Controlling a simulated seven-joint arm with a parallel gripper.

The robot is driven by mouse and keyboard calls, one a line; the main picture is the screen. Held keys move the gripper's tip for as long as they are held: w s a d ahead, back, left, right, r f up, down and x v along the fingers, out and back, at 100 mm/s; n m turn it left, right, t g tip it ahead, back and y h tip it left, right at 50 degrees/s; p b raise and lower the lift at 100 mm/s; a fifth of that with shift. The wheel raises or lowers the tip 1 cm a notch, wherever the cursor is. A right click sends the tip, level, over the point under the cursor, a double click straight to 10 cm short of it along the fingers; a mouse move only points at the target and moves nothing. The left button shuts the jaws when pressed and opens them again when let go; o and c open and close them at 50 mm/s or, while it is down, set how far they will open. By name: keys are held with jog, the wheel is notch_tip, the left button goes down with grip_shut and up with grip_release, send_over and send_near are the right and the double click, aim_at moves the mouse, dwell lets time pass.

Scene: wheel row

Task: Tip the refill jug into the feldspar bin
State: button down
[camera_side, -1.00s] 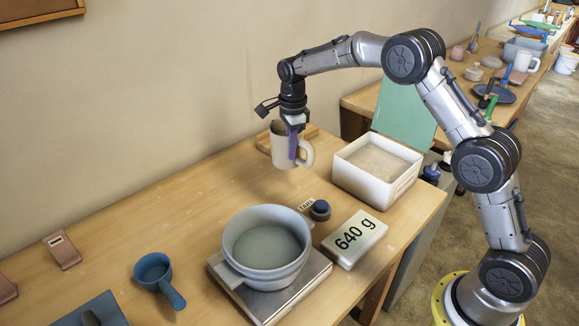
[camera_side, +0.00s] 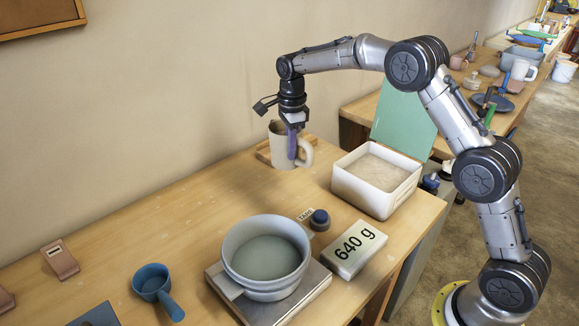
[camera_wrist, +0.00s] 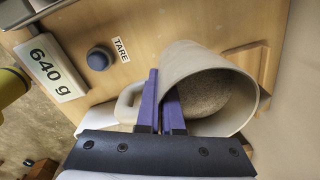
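The refill jug (camera_side: 277,149) is a beige, mug-like vessel with a handle. It is roughly upright, at the wooden board by the wall; I cannot tell whether its base touches. In the wrist view the jug (camera_wrist: 182,66) holds grainy, pale brown material. My gripper (camera_side: 292,148) reaches down from above, its purple fingers closed on the jug's wall near the handle; they also show in the wrist view (camera_wrist: 160,112). The feldspar bin (camera_side: 363,192) appears to be the white, square, open container right of the jug, with pale powder inside. Its green lid (camera_side: 404,118) stands up behind.
A grey-blue bowl (camera_side: 240,282) of pale material sits on a scale (camera_side: 315,283). The display (camera_side: 355,248) reads 640 g, beside a blue TARE button (camera_side: 320,220). A blue scoop (camera_side: 153,282) lies at the left. Table between the jug and bowl is clear.

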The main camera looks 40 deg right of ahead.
notch_tip(320, 180, up, 8)
jog(key=shift+r, duration=0.15)
jog(key=s+d+n, duration=0.3)
jog(key=s+d, duration=1.1)
jog(key=d, duration=0.4)
jog(key=s+d+n, duration=0.3)
jog(key=s+d, duration=0.2)
jog(key=s, duration=0.6)
jog(key=f, duration=0.5)
jog(key=shift+w+f, duration=0.2)
jog(key=shift+w, duration=0.15)
jog(key=shift+s+d+r+g+h, duration=0.1)
jog(key=shift+s+r+g+h, duration=0.1)
jog(key=shift+r+g, duration=0.25)
jog(key=shift+s+r+g+h, duration=0.1)
jog(key=shift+r+g+h, duration=0.15)
jog(key=shift+g, duration=0.3)
